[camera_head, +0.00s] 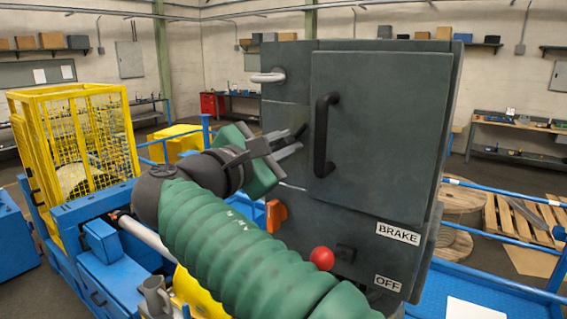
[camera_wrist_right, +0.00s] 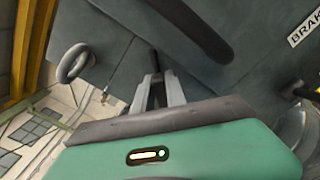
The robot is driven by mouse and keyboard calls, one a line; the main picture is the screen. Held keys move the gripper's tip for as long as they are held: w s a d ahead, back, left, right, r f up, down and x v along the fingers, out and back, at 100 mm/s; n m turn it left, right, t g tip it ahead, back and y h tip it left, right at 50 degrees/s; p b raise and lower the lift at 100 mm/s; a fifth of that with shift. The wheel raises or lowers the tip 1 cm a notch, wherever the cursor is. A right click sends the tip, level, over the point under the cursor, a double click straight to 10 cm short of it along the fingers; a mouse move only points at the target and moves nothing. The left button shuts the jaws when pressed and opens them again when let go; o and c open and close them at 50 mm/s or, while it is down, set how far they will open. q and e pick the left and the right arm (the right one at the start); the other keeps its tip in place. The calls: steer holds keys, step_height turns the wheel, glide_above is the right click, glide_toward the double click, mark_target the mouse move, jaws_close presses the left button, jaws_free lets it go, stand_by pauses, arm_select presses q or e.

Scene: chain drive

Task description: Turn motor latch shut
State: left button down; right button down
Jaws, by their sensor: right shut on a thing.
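A dark grey cabinet (camera_head: 285,115) stands in front of me with a large door (camera_head: 375,120), which looks closed. A small black lever (camera_head: 301,131) at the left edge of the door looks like the motor latch. It also shows in the wrist view (camera_wrist_right: 155,61), partly hidden by the fingers. My right gripper (camera_head: 290,144) reaches it from the left. Its grey fingers (camera_wrist_right: 160,88) are shut on the lever, close to the cabinet face. My left gripper is not in view.
A long black door handle (camera_head: 322,135) stands out just right of the gripper, and a light grey loop handle (camera_head: 267,77) is above. An orange lever (camera_head: 276,215) and a red knob (camera_head: 322,258) sit lower. A yellow cage (camera_head: 85,135) is at left.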

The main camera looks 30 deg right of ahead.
steer(key=m+b, duration=0.2)
steer(key=f+m+b, duration=0.1)
steer(key=m+b, duration=0.2)
steer(key=shift+s+m, duration=0.15)
steer(key=shift+m, duration=0.15)
steer(key=shift+f+m+b, duration=0.15)
steer(key=shift+m+b, duration=1.5)
steer(key=shift+m, duration=0.35)
steer(key=shift+f, duration=0.1)
steer(key=c, duration=1.4)
jaws_free()
steer(key=shift+o, duration=0.2)
steer(key=v, duration=1.7)
steer(key=shift+p, duration=0.4)
steer(key=shift+d, duration=0.15)
